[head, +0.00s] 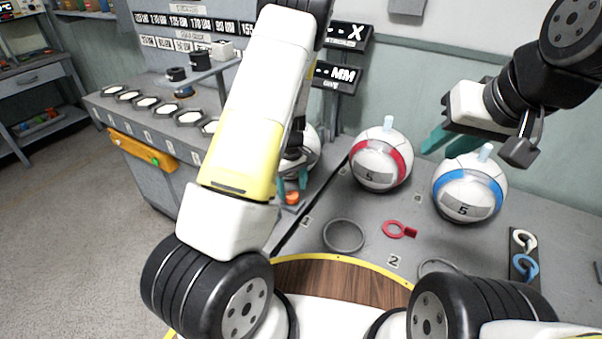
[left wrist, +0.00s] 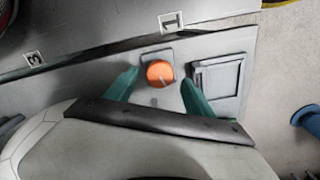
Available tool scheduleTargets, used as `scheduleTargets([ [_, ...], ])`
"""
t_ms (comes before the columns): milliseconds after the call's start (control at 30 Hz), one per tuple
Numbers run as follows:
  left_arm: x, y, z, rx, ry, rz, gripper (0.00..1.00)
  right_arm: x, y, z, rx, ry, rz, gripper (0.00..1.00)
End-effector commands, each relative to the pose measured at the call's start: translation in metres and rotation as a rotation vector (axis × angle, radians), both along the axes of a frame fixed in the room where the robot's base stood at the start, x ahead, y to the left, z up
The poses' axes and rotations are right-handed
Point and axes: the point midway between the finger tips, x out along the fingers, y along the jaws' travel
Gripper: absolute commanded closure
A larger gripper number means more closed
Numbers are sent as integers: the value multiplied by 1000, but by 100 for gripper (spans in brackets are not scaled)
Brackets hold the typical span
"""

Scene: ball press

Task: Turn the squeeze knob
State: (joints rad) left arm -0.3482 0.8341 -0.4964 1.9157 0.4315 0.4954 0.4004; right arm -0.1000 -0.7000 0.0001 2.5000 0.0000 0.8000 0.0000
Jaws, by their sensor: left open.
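The squeeze knob is a small orange round knob (head: 292,198) on the grey bench, partly behind my left arm in the head view. In the left wrist view the orange knob (left wrist: 160,73) sits on a small grey base with a thin mark across its face. My left gripper (head: 292,183) is over the knob. In the left wrist view its teal fingers (left wrist: 160,90) are apart, one on each side of the knob, with visible gaps. My right gripper (head: 452,143) is raised near the blue-banded ball, with its teal fingers apart and nothing seen between them.
A red-banded ball (head: 381,160) and a blue-banded ball (head: 469,188) stand on the bench. A white ball (head: 313,150) is mostly hidden behind my left arm. A square-framed panel (left wrist: 218,78) lies beside the knob. A red ring (head: 397,229) lies in front.

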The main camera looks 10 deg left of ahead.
Motion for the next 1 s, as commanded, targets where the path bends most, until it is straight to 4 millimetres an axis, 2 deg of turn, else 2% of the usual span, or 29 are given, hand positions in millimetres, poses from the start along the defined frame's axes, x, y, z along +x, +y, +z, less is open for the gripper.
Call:
scheduleTargets([
  [100,0,1,-15,1,2,1,38,0,0,0,0,0,0,72],
  [200,0,0,-21,-1,1,0,38,0,0,0,0,0,0,72],
  [500,0,0,-23,-1,-1,0,40,0,0,0,0,0,0,72],
  [800,0,0,-22,-1,-1,0,99,0,0,0,0,0,0,72],
  [1000,0,0,-22,-1,-1,-12,100,0,0,0,0,0,0,72],
])
